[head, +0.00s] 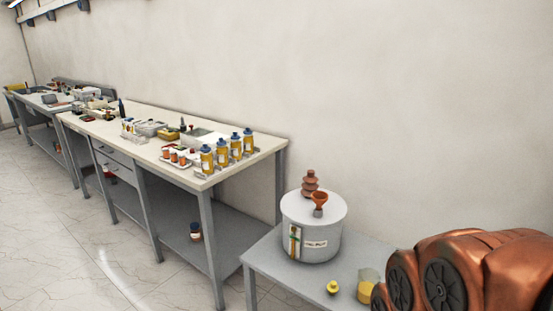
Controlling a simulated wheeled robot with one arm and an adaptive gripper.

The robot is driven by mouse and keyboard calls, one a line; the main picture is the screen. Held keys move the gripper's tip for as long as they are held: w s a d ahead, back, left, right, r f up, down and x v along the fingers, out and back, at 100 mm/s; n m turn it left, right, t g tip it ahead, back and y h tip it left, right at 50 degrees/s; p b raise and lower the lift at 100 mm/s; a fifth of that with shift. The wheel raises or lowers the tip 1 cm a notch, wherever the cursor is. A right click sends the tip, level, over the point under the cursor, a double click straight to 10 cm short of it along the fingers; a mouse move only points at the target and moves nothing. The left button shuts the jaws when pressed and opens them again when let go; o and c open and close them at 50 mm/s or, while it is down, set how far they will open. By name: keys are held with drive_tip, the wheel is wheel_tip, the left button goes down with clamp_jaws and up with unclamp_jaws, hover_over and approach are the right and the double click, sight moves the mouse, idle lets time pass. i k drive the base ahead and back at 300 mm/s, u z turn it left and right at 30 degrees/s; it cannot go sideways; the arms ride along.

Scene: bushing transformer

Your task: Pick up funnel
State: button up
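The funnel (320,198) is small and orange-brown, with its wide mouth facing up. It sits at the front right of the lid of a light grey cylindrical transformer tank (312,228). Its lower end meets a small grey fitting on the lid. A brown ribbed bushing (310,183) stands just behind and to the left of it. My copper-coloured arm fills the lower right corner, apart from the tank. My gripper is not in view.
The tank stands on a low grey table (275,262). A yellow cap (333,287) and a beaker of yellow liquid (367,285) are in front. A long workbench (245,148) with yellow bottles (222,152) and trays runs left along the wall. The tiled floor at left is clear.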

sight(319, 205)
drive_tip(key=z, duration=0.45)
drive_tip(key=k, duration=0.5)
drive_tip(key=z, duration=0.55)
drive_tip(key=i, duration=0.4)
drive_tip(key=u, duration=1.05)
drive_tip(key=i, duration=0.95)
drive_tip(key=u, duration=1.05)
